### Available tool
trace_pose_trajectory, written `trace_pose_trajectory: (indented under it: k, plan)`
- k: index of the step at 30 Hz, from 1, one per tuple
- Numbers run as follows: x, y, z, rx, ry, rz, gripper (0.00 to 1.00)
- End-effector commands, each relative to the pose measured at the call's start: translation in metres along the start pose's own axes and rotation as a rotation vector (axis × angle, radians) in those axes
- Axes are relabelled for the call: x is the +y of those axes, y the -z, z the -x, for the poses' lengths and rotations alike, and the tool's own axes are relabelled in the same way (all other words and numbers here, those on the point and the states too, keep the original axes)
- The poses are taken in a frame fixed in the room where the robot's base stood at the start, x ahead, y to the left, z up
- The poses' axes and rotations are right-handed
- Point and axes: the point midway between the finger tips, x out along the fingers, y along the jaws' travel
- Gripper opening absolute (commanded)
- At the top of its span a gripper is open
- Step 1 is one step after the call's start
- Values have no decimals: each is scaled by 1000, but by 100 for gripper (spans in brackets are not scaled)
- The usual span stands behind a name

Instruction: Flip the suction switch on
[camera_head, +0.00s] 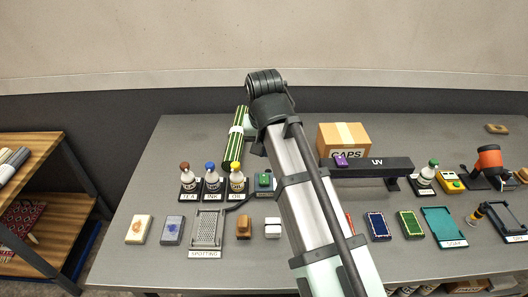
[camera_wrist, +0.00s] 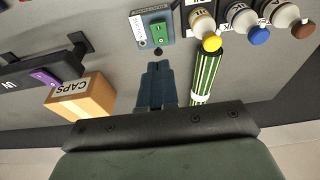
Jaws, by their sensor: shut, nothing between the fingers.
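A small blue-teal switch box (camera_head: 264,182) stands on the table just right of the bottles in the head view. Contact cannot be judged.
Three capped bottles (camera_head: 211,182) stand left of the switch box. A green striped roll (camera_wrist: 207,75) lies close beside my fingers. A CAPS carton (camera_head: 344,138) and a black UV bar (camera_head: 372,167) are to the right. A spotting tray (camera_head: 207,231) is in front.

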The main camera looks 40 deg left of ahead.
Motion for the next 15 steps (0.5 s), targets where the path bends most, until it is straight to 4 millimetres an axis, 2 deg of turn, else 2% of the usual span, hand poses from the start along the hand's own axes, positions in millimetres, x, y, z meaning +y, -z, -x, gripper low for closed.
trace_pose_trajectory:
  k: [15]
  plan:
    - [0, 0, -77, -2, 0, 0, 0]
